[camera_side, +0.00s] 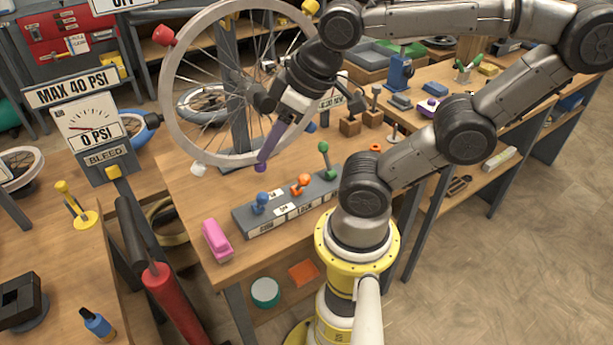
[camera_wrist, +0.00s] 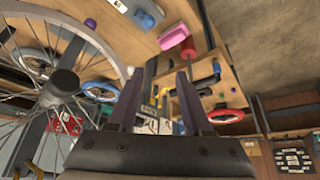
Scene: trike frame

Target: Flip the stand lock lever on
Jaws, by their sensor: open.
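A grey lever bank (camera_side: 290,203) with white labels lies on the workbench. It carries a blue lever (camera_side: 260,202), an orange lever (camera_side: 301,184) and a green lever (camera_side: 324,155). The labels are too small to read, so I cannot tell which one is the stand lock lever. My gripper (camera_side: 264,160) points down in front of the wheel, behind the bank in the side view, with its purple fingers empty. In the wrist view the fingers (camera_wrist: 157,82) are spread apart. The blue lever (camera_wrist: 145,18) shows there at the top, apart from them.
A large spoked wheel (camera_side: 172,97) stands beside my gripper. A pink stapler-like object (camera_side: 216,240) lies left of the bank. A gauge (camera_side: 92,128) reading 0 PSI and a red cylinder (camera_side: 168,290) are at left.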

